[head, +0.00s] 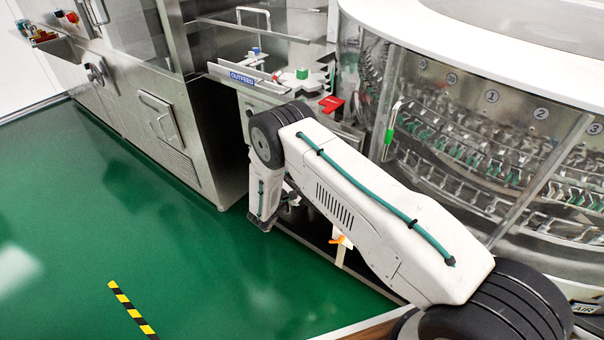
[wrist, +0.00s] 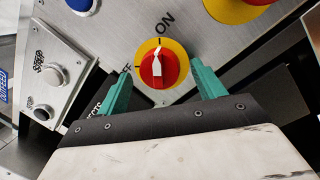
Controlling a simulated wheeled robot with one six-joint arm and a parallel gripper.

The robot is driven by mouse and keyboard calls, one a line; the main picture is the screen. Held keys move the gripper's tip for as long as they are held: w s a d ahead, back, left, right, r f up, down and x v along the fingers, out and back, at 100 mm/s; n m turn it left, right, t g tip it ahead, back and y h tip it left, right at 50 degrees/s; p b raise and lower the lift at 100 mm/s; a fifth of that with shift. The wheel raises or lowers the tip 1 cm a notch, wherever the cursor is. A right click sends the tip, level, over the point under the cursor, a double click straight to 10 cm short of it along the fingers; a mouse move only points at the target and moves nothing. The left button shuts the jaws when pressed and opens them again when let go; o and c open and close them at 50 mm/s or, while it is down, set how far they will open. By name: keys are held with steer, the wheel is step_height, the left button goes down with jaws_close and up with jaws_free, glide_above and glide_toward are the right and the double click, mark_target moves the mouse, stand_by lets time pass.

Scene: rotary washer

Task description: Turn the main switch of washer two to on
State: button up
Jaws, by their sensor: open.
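In the wrist view a red knob (wrist: 170,71) with a white pointer sits on a round yellow plate (wrist: 182,56) on a steel panel. Its pointer's narrow tip points up, toward the ON label (wrist: 165,22). The OFF label at the left is partly covered by a finger. My gripper (wrist: 161,70) is open, with one teal finger on each side of the knob and visible gaps to it. I cannot tell how far the fingertips are from the panel. In the head view my arm hides the knob. No label naming washer two is readable.
In the wrist view, a blue button (wrist: 82,5) and part of another yellow-and-red control (wrist: 232,8) are above. A control box (wrist: 50,75) is at left. The head view shows the round glass-walled machine (head: 480,130), an OUTFEED sign (head: 242,78) and open green floor (head: 150,230).

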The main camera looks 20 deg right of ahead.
steer(key=v, duration=0.7)
stand_by(0.3)
